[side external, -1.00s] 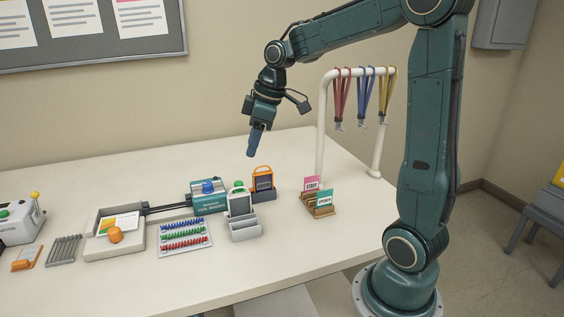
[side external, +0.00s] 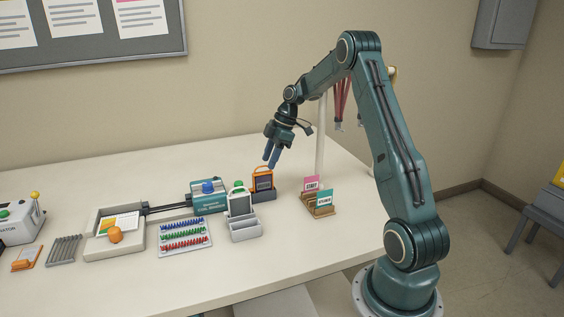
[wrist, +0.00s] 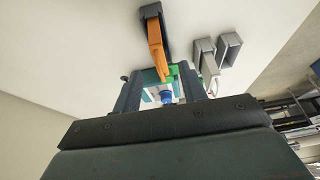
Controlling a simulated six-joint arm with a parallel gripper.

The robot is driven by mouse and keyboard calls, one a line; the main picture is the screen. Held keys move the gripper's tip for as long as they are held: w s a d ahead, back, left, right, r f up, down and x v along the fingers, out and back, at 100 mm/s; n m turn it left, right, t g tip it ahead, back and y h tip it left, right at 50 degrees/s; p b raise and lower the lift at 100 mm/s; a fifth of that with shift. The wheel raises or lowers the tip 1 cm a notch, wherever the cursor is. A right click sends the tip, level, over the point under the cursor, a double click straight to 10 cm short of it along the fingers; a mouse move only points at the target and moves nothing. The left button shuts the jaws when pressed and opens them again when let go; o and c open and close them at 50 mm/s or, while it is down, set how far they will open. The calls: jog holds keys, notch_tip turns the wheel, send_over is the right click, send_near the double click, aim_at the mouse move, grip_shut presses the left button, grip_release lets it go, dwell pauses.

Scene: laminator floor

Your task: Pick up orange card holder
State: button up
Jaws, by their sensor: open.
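The orange card holder (side external: 263,179) stands upright in a dark grey stand (side external: 265,195) on the table, with a dark panel inside its orange frame. In the wrist view the orange card holder (wrist: 155,40) shows edge-on, just beyond the fingers. My gripper (side external: 271,163) is open and empty, its blue fingers pointing down.
A teal machine (side external: 208,197) is farther left. A wooden rack of cards (side external: 322,210) is to the right, near the white lanyard stand (side external: 321,150).

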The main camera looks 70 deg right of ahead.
aim_at(264, 172)
jog(key=shift+x, duration=1.3)
jog(key=shift+f, duration=0.1)
jog(key=shift+x, duration=2.4)
jog(key=shift+c, duration=0.4)
grip_shut()
